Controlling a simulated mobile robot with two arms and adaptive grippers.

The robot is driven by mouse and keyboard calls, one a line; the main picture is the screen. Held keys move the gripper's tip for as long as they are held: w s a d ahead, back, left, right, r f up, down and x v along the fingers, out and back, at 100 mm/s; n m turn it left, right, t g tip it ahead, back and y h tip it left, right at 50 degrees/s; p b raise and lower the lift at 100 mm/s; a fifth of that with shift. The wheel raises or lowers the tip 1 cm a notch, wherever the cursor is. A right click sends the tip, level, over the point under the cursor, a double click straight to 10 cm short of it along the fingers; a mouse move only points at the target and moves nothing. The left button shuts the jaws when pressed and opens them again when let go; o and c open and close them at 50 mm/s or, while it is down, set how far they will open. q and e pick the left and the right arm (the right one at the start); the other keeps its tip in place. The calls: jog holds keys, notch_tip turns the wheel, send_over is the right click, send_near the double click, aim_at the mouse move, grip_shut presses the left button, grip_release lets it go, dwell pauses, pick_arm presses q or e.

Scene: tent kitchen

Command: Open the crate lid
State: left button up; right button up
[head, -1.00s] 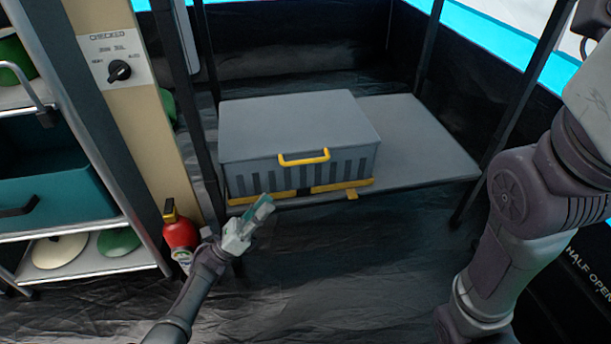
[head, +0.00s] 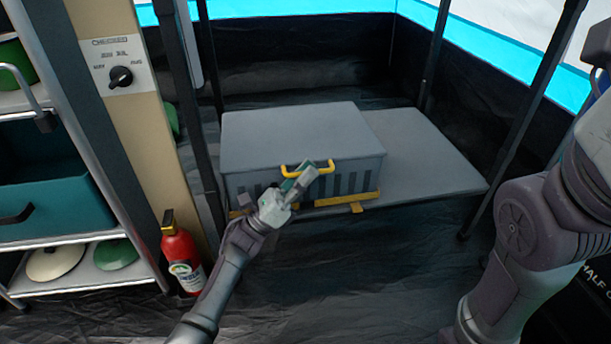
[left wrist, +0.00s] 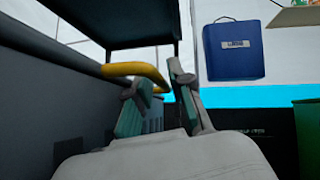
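The grey crate (head: 245,184) stands on a low grey platform, with ribbed sides and a flat grey lid (head: 300,135) that lies closed. A yellow handle (head: 325,166) sits at the lid's front edge. In the left wrist view, my left gripper's fingers (left wrist: 160,95) are apart, and the handle (left wrist: 135,69) shows close to the left fingertip. Whether they touch is unclear. My right gripper is out of view; only the right arm shows.
The platform (head: 440,155) is bare right of the crate. Dark posts stand at both sides. A shelf rack (head: 75,235) is at left. A blue case (left wrist: 235,50) shows in the left wrist view.

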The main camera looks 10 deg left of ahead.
pick_arm(q)
jog(key=shift+w+d+r, duration=0.1)
jog(key=shift+c, duration=0.4)
grip_shut()
jog(key=shift+r, duration=0.1)
